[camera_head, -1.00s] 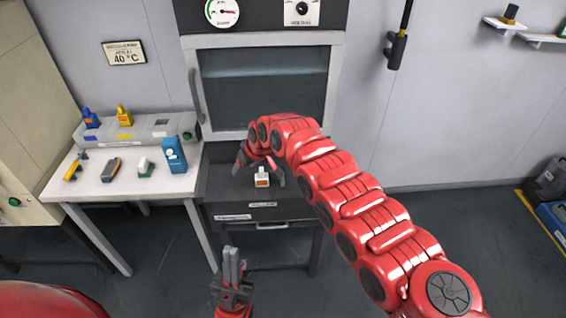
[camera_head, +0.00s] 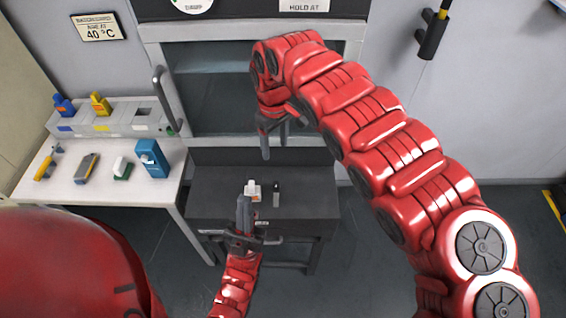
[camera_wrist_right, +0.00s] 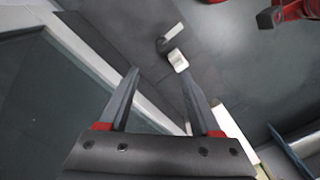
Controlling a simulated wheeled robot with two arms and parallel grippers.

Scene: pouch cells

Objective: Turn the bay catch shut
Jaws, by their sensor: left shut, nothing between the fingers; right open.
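A grey block (camera_head: 108,124) on the white table has slots holding a blue pouch cell (camera_head: 63,105) and a yellow one (camera_head: 100,103). One slot looks empty. A small green knob sits at its right end; I cannot tell whether it is the bay catch. My left gripper (camera_head: 243,202) is shut and empty, in front of the white item. My right gripper (camera_head: 275,140) is open and empty above the bench, by the oven door. The white item shows in the wrist view (camera_wrist_right: 178,60).
The oven (camera_head: 212,105) with its door handle (camera_head: 165,98) stands behind the dark bench (camera_head: 315,190). Several small tools and a blue box (camera_head: 152,158) lie on the white table (camera_head: 85,190).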

